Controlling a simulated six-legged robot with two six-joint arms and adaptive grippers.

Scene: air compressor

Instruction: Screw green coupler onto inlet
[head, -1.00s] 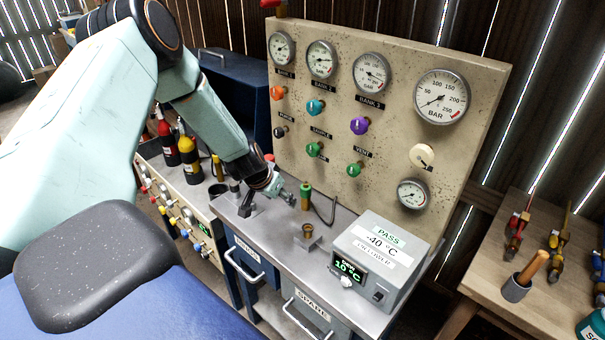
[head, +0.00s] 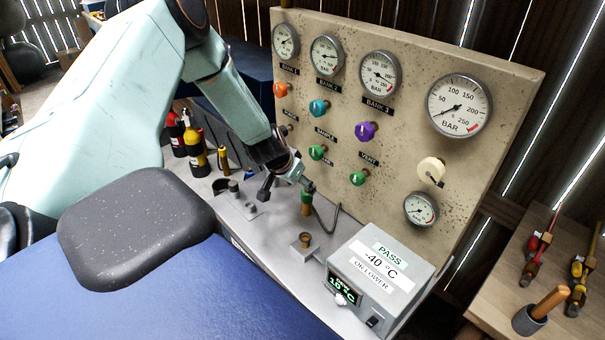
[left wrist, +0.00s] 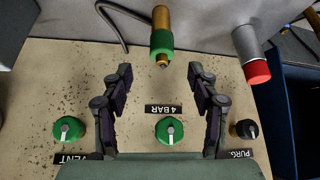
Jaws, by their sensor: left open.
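The green coupler (head: 306,198) is a brass cylinder with a green collar, standing upright near the gauge panel. In the left wrist view the coupler (left wrist: 161,42) lies ahead between the fingertips, slightly beyond them. A brass fitting (head: 305,240), which looks like the inlet, stands on a small block on the bench in front of the coupler. My left gripper (head: 287,188) is open and empty, with its fingers spread just beside and above the coupler; it also shows in the left wrist view (left wrist: 160,73). My right gripper is not in view.
The panel (head: 450,165) with gauges and coloured knobs rises close behind the coupler. A grey hose (head: 325,220) curves beside it. A grey tester box (head: 382,270) stands to the right of the fitting. A red-capped cylinder (left wrist: 251,55) shows in the left wrist view. Bottles (head: 193,145) stand at the left.

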